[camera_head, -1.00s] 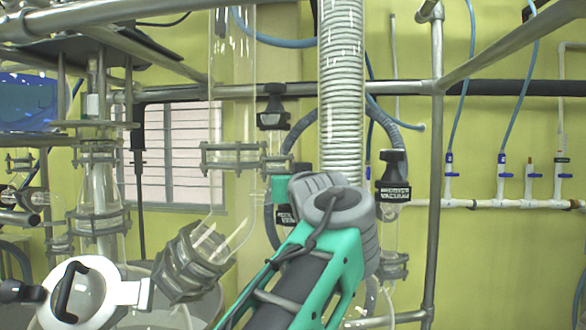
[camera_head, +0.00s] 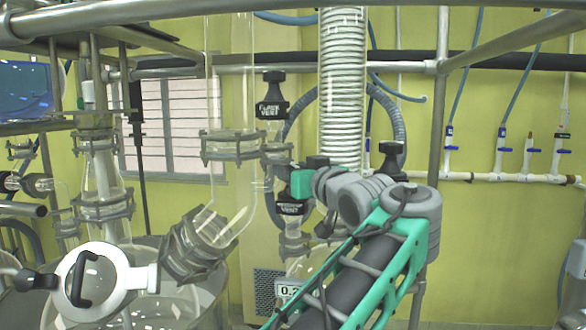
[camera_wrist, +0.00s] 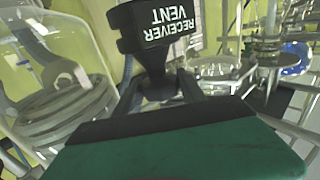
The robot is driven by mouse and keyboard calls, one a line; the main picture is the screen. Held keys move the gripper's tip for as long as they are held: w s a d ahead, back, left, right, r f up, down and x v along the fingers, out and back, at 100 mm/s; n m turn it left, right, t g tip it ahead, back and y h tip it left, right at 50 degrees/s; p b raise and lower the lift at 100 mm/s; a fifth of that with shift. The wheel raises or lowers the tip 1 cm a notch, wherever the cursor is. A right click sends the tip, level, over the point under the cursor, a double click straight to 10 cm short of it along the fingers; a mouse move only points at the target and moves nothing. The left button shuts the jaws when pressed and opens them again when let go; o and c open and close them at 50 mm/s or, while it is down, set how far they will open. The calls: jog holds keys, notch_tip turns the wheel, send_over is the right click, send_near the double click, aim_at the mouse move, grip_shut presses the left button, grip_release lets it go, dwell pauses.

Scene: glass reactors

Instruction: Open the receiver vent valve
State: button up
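The receiver vent valve has a black handle labelled VENT (camera_head: 291,208) on a glass fitting in the head view. My gripper (camera_head: 299,184) is right at it and hides part of the valve. In the wrist view the black handle (camera_wrist: 165,28) reads RECEIVER VENT upside down, with its narrow stem below. My gripper's dark fingers (camera_wrist: 160,88) stand on either side of the stem, with gaps showing, so it looks open. Contact with the stem cannot be made out clearly.
The black flask vent handle (camera_head: 271,108) is just above and left. Another black handle (camera_head: 391,158) stands right, partly behind my arm. A coiled glass condenser (camera_head: 341,80), a glass tube (camera_head: 230,90) and metal frame bars (camera_head: 440,90) crowd the space.

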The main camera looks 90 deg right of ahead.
jog(key=shift+o, duration=0.6)
jog(key=shift+w+r, duration=0.1)
jog(key=shift+w, duration=0.05)
jog(key=shift+a+f+b, duration=0.1)
jog(key=shift+f+b, duration=0.2)
jog(key=shift+b, duration=0.65)
jog(key=m+g+b, duration=0.1)
jog(key=g+b, duration=0.1)
jog(key=m+g+h+b, duration=0.1)
jog(key=g+b, duration=0.1)
jog(key=shift+w+m+h+b, duration=0.1)
jog(key=shift+m+h+b, duration=0.2)
jog(key=shift+m+b, duration=0.1)
jog(key=m+g+b, duration=0.1)
jog(key=g+b, duration=0.1)
jog(key=m+g+b, duration=0.1)
jog(key=g+b, duration=0.1)
jog(key=shift+w+m, duration=0.2)
jog(key=shift+m, duration=0.2)
jog(key=shift+a+r+m+g+b, duration=0.3)
jog(key=shift+g+b, duration=0.25)
jog(key=shift+g, duration=0.15)
jog(key=shift+s+r+m+g, duration=0.3)
